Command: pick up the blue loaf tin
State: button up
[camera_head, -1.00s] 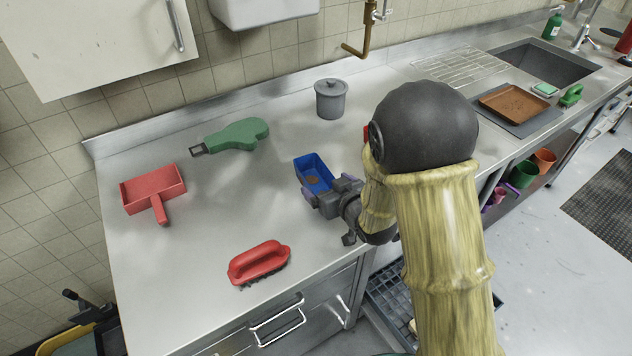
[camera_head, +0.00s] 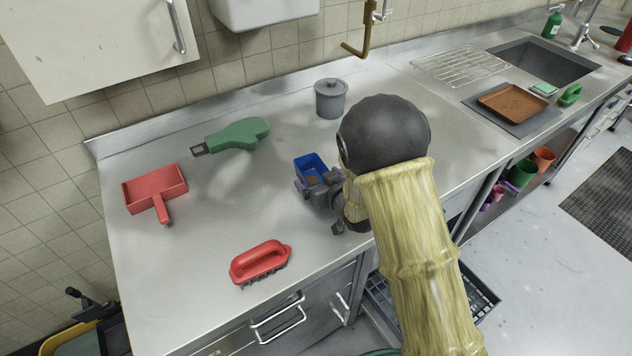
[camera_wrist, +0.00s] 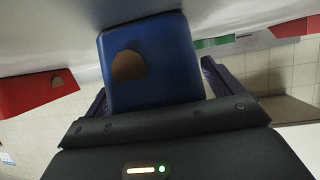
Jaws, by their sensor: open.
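My gripper's fingers (camera_wrist: 153,95) are open, one on each side of the tin. A small gap seems to show at the left finger; I cannot tell whether the right finger touches the tin.
A wire rack (camera_head: 461,66) and a brown tray (camera_head: 512,102) lie to the right. Clear worktop lies left of the tin.

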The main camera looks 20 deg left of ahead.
jog(key=c, duration=1.2)
jog(key=shift+o, duration=0.2)
jog(key=shift+r, duration=0.1)
notch_tip(320, 180, up, 10)
jog(key=shift+b, duration=0.3)
